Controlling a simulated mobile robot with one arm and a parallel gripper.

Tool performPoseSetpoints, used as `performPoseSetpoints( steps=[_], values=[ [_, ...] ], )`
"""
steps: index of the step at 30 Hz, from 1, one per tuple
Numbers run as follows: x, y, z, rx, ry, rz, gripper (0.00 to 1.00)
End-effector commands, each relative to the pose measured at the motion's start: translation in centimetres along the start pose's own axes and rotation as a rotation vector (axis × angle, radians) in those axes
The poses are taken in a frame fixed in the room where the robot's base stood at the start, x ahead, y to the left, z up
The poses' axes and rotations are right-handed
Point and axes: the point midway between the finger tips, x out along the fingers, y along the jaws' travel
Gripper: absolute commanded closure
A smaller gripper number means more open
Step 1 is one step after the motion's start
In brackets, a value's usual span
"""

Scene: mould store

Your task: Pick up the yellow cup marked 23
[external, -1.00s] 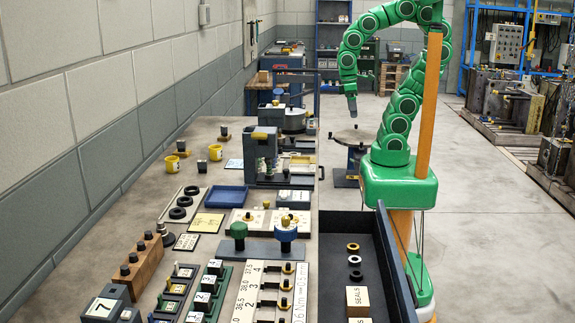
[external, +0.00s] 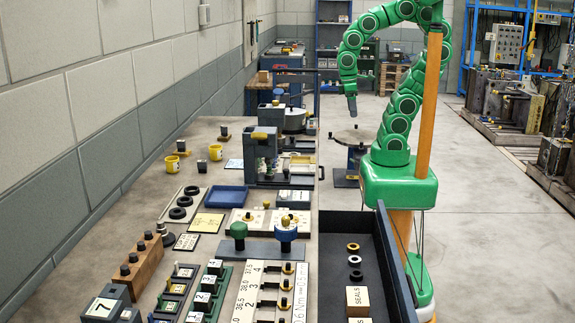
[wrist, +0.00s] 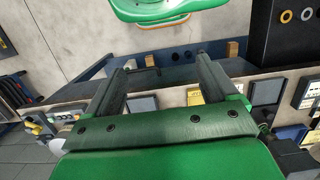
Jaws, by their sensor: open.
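Two small yellow cups stand upright on the far left part of the long bench: one cup (external: 172,164) near the wall, the other cup (external: 215,152) a little farther back and right. Their markings are too small to read, so I cannot tell which is 23. My gripper (external: 352,104) hangs high to the right of the bench, well apart from both cups. In the wrist view my gripper (wrist: 164,75) has its two fingers spread wide with nothing between them. No yellow cup can be made out in the wrist view.
Small dark blocks stand near the cups. A dark fixture (external: 262,150) stands to their right, and a blue tray (external: 226,197) lies nearer. The bench strip near the wall is fairly clear.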

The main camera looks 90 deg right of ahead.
Motion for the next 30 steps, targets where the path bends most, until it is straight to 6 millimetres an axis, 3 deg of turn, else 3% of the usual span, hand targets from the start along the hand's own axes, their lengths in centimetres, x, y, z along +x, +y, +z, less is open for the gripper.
performPoseSetpoints(
  steps=[8, 23, 30],
  values=[
    [-0.6, 0.0, 0.1, 0.000, 0.001, 0.000, 0.14],
    [-5.1, 0.0, 0.7, 0.000, 0.003, 0.000, 0.14],
    [-5.0, 0.1, -2.1, -0.010, 0.060, 0.004, 0.14]
  ],
)
